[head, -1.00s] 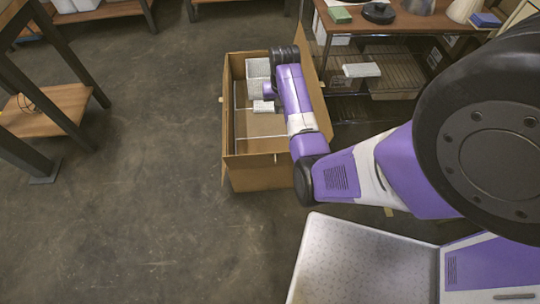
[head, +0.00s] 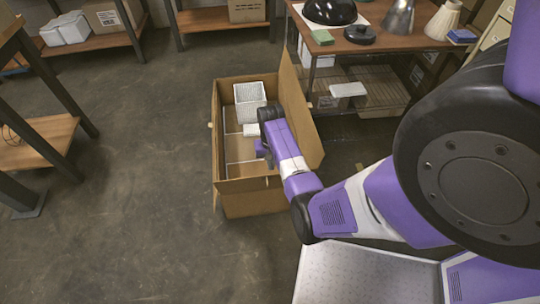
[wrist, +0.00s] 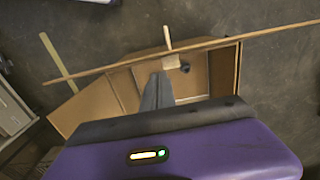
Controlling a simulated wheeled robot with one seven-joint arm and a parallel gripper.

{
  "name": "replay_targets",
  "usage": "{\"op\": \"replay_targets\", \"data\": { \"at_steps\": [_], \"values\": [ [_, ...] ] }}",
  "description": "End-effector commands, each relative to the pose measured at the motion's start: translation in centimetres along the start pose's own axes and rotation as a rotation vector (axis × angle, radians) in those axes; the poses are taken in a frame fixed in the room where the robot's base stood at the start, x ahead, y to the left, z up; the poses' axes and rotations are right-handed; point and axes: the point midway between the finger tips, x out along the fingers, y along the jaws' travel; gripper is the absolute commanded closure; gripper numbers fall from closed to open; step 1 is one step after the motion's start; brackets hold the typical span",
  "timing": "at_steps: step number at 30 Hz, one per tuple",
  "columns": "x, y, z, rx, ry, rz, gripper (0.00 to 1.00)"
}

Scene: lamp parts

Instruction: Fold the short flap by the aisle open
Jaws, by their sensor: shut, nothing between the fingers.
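An open cardboard box (head: 252,202) stands on the floor in the middle of the head view, with dividers and a white perforated item (head: 249,93) inside. A tall flap (head: 297,92) rises along its right side, leaning outward. How each short flap lies is hard to tell. My gripper (head: 262,149) is over the box's interior, near its right side, partly hidden by my wrist. In the wrist view my gripper (wrist: 160,78) is shut and empty, its grey fingers over the box. A cardboard panel (wrist: 222,70) shows to their right; a long thin edge crosses beyond.
A wooden table (head: 352,45) with a black lampshade (head: 330,11) and other parts stands behind and right of the box. A shelf unit (head: 45,138) stands at left. The floor left of the box is clear.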

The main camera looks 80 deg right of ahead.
Motion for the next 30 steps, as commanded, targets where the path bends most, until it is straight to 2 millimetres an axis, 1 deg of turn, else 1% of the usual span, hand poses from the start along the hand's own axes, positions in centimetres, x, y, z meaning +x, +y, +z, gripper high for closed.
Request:
{"op": "replay_targets", "data": {
  "at_steps": [1,6,23,26,30],
  "values": [
    [0.1,0.0,0.6,-0.001,0.000,0.001,1.00],
    [0.3,0.0,1.6,-0.001,0.001,0.001,1.00],
    [0.3,0.0,2.1,-0.001,0.015,0.000,1.00],
    [0.3,0.0,2.7,-0.003,0.035,0.001,1.00],
    [0.5,0.0,4.0,-0.006,0.088,0.002,1.00]
  ]
}}
